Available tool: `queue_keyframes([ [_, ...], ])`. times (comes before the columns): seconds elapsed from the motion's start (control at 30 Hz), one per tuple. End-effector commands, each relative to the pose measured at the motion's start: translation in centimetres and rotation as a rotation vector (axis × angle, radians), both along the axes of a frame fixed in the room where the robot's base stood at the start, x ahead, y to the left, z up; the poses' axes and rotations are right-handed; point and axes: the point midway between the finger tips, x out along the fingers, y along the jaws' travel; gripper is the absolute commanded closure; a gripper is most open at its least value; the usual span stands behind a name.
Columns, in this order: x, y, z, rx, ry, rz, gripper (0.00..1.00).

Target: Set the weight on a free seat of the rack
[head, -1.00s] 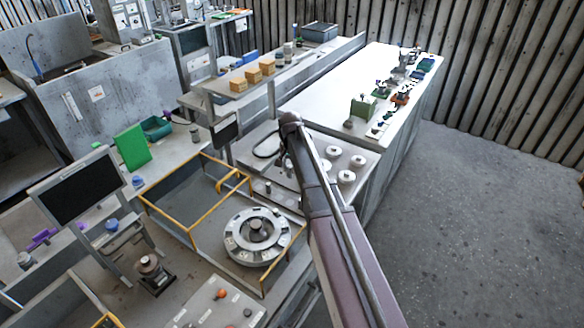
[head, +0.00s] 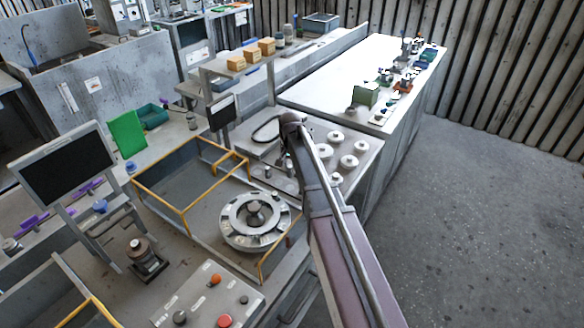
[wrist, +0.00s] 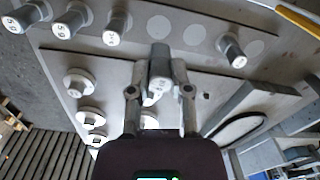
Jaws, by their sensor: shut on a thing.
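My gripper (wrist: 160,95) is shut on a dark grey cylindrical weight (wrist: 160,67) with a pale, marked end, in the wrist view. The rack (wrist: 130,52) is the light grey plate across the top of that view. Several weights with numbered white ends stand at its left, one of them here (wrist: 118,24), and another weight (wrist: 233,51) stands to the right. Pale round seats between them are bare, such as this seat (wrist: 194,34). The held weight overlaps the rack's near edge; I cannot tell its height above it. In the head view my arm hides the gripper.
Several white round pieces (wrist: 79,82) stand on the surface at the left of the wrist view; they also show right of my arm in the head view (head: 349,161). A black cable loop (wrist: 236,128) lies at right. A yellow-railed bay with a round housing (head: 228,228) is left of my arm.

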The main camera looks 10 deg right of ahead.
Motion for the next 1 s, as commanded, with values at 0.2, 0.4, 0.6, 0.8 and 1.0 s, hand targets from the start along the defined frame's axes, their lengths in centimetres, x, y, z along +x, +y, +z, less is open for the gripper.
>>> queue_keyframes([
  [0.2, 0.0, 0.0, -2.2, 0.0, 0.0, 0.0, 1.0],
  [0.4, 0.0, 0.0, -3.1, 0.0, 0.0, -0.001, 1.0],
  [0.6, 0.0, 0.0, -3.4, 0.0, 0.0, -0.001, 1.0],
  [0.8, 0.0, -0.1, -3.3, 0.0, 0.0, -0.001, 1.0],
  [1.0, 0.0, -0.1, -3.4, 0.0, 0.0, -0.001, 1.0],
])
